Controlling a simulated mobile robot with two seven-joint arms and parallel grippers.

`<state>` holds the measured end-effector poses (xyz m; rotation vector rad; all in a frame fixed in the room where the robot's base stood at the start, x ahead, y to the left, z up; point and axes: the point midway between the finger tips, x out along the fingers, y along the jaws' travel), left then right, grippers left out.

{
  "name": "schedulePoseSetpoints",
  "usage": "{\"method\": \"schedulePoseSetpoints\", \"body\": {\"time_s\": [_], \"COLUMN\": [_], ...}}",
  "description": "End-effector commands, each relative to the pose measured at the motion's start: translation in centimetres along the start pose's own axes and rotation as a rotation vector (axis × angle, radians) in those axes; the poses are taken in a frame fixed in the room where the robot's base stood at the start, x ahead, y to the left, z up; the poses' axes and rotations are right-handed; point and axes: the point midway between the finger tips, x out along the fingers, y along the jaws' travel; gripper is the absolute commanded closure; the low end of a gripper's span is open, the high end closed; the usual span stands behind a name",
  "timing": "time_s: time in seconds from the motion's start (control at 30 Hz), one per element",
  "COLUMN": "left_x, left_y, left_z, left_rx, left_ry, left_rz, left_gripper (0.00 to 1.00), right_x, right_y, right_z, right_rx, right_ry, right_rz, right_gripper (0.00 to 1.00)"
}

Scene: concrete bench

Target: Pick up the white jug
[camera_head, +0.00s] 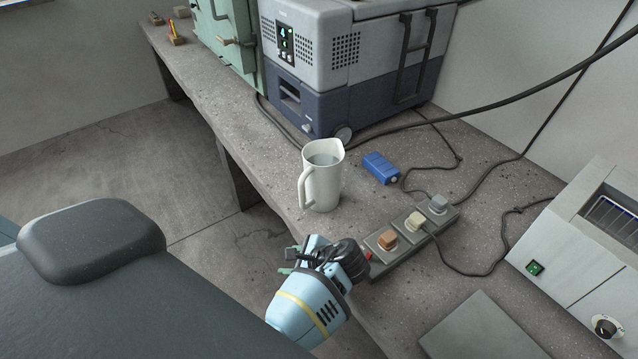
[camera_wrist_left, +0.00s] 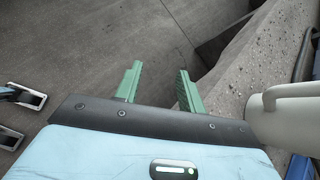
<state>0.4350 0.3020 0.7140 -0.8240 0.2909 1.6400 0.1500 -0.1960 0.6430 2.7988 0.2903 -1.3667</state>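The white jug (camera_head: 325,180) stands upright on the concrete bench (camera_head: 480,220), close to its front edge. Its handle faces the left front. My left gripper (camera_head: 288,260) is in front of the jug and lower in the head view, over the bench's front edge. In the left wrist view its two green fingers (camera_wrist_left: 160,68) are apart with nothing between them. Part of the jug (camera_wrist_left: 285,118) shows at the right edge of that view, outside the fingers. My right gripper is not seen.
A power strip (camera_head: 405,243) with plugs lies right of the gripper, and a blue box (camera_head: 381,168) right of the jug. A grey-blue cooler (camera_head: 345,75) stands behind. Black cables (camera_head: 470,110) cross the bench. A white device (camera_head: 580,250) is at right.

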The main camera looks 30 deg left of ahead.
Motion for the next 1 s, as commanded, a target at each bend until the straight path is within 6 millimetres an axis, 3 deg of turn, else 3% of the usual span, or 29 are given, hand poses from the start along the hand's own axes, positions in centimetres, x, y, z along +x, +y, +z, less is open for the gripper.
{"method": "schedulePoseSetpoints", "body": {"time_s": [0.03,0.2,0.4,0.67,1.0], "left_x": [-1.4,-5.9,-9.5,-10.1,-7.7], "left_y": [-2.5,-9.0,-13.1,-13.8,-14.2], "left_z": [0.1,1.3,2.7,3.0,3.7], "left_rx": [0.049,0.228,0.349,0.375,0.373], "left_ry": [-0.035,-0.173,-0.281,-0.306,-0.305], "left_rz": [-0.024,-0.084,-0.115,-0.120,-0.120], "left_gripper": [0.61,0.61,0.61,0.61,0.61], "right_x": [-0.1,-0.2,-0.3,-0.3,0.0], "right_y": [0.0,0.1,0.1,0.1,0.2], "right_z": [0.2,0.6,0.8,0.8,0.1], "right_rx": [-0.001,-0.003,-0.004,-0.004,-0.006], "right_ry": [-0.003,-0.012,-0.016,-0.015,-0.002], "right_rz": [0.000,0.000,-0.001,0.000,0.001], "right_gripper": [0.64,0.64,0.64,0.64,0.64]}}
